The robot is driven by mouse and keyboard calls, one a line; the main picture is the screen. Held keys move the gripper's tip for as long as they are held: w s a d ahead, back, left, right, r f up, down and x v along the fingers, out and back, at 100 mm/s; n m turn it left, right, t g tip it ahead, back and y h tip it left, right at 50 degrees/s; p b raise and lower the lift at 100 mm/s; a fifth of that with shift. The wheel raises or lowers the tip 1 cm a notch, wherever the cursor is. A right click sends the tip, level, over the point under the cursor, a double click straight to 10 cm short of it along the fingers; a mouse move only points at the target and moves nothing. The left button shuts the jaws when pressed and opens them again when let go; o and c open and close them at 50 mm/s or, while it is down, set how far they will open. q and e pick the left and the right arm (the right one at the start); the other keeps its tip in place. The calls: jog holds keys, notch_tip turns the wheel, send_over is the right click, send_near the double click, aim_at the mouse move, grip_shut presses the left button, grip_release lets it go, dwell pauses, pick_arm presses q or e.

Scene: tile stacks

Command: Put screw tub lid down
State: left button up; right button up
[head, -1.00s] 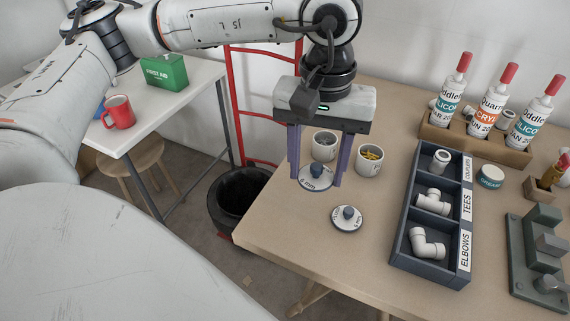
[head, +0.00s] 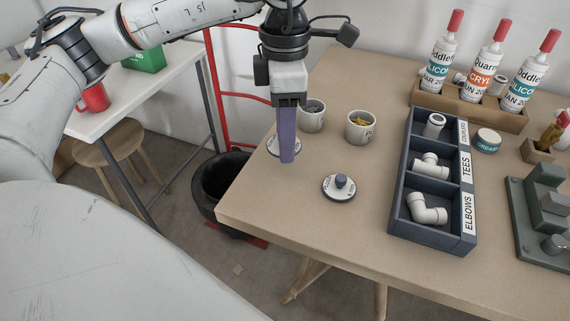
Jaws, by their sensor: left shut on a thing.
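My left gripper (head: 287,158) points down at the left part of the wooden table, its purple fingers seen edge-on. It is shut on a round white lid with a dark rim (head: 273,147), which the fingers partly cover. The lid looks level and is at or just above the table top; I cannot tell if it touches. A second similar lid with a dark knob (head: 340,187) lies on the table to the right and nearer. Two open white tubs stand behind: one with grey contents (head: 312,121), one with yellow contents (head: 359,132). My right gripper is not in view.
A dark tray of pipe fittings (head: 397,214) stands right of the lids. A wooden rack (head: 425,97) holds several bottles behind it. The table's left edge is close to the held lid, with a black bin (head: 212,176) below. The table front is clear.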

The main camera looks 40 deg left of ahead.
aim_at(285, 173)
pick_arm(q)
notch_tip(285, 173, down, 7)
jog(key=shift+r, duration=0.2)
jog(key=shift+f+b, duration=0.1)
jog(key=shift+b, duration=0.2)
jog(key=o, duration=0.6)
jog(key=shift+f, duration=0.1)
jog(key=shift+c, duration=0.2)
jog(key=o, duration=0.4)
jog(key=shift+r, duration=0.2)
